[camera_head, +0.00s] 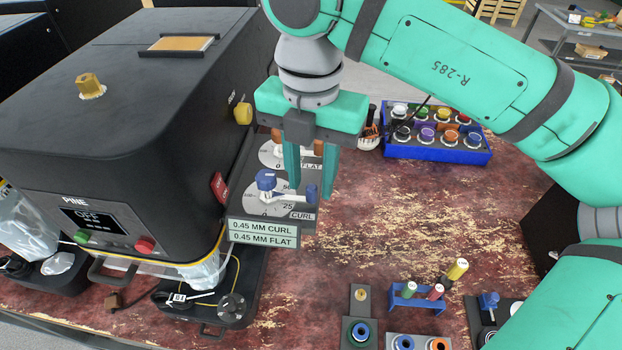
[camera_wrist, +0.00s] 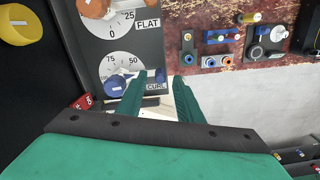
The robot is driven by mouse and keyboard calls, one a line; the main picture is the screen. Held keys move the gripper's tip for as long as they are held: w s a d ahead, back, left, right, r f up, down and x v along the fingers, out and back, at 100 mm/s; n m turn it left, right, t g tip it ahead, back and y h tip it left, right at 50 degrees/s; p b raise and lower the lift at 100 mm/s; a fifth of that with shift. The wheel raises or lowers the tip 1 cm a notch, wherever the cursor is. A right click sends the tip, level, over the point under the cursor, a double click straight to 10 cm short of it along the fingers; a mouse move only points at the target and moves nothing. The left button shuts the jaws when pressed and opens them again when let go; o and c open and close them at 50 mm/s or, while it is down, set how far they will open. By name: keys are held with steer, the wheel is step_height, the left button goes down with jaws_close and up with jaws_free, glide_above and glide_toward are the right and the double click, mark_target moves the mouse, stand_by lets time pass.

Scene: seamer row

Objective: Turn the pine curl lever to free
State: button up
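I cannot tell whether a finger touches the lever. The Pine machine (camera_head: 110,130) has a display reading "OFF".
The flat lever's orange hub (camera_wrist: 93,8) and dial sit just behind the curl dial. A sign (camera_head: 263,233) reads "0.45 MM CURL, 0.45 MM FLAT". A blue tray (camera_head: 432,155) of coloured knobs stands behind right. Small holders with coloured plugs stand at the front right. The middle table is clear.

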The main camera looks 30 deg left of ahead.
steer(key=shift+w+f, duration=0.1)
steer(key=shift+f, duration=0.6)
jaws_close()
